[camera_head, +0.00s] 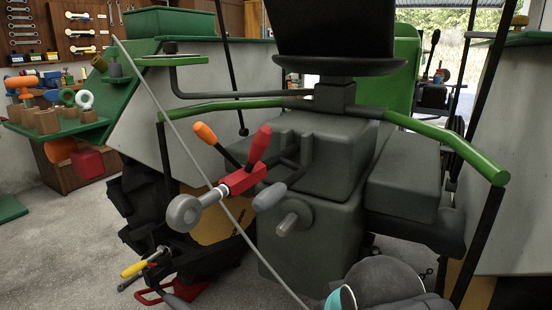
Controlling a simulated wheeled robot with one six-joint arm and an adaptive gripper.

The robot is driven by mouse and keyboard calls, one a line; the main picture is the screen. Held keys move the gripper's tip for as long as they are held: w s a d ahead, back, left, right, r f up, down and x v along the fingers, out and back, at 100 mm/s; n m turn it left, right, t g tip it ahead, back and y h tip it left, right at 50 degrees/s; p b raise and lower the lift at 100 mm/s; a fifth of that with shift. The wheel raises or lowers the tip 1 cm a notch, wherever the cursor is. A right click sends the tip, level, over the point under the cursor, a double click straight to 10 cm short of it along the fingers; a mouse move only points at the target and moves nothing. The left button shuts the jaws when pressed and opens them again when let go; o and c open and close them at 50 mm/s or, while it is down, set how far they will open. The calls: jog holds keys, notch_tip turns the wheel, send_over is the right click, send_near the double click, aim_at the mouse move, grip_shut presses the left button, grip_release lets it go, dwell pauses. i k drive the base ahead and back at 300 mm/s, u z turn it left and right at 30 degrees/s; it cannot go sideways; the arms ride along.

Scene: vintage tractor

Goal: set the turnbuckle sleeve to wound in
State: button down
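A red block-like sleeve (242,180) sits at the middle of the tractor's rear, tilted up to the right; it looks like the turnbuckle sleeve. A short rod joins its lower left end to a grey round end piece (185,213). A red-orange handle (259,145) stands up behind it, and a grey rounded handle end (270,196) lies at its right. How far the sleeve is wound cannot be told. My gripper is not in view; only a grey part of my arm with a teal rim shows at the bottom right.
An orange-tipped lever (206,133) stands at the left. A grey stub shaft (293,217) juts out at the right. Green fender rails (455,143) flank the seat (338,65). Bare floor (60,250) lies at the left.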

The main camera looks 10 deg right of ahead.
aim_at(254, 171)
jog(key=z, duration=0.8)
jog(key=k, duration=0.6)
jog(key=u, duration=0.9)
jog(key=i, duration=0.45)
jog(key=z, duration=1.4)
jog(key=k, duration=1.35)
jog(key=u, duration=1.55)
jog(key=i, duration=0.5)
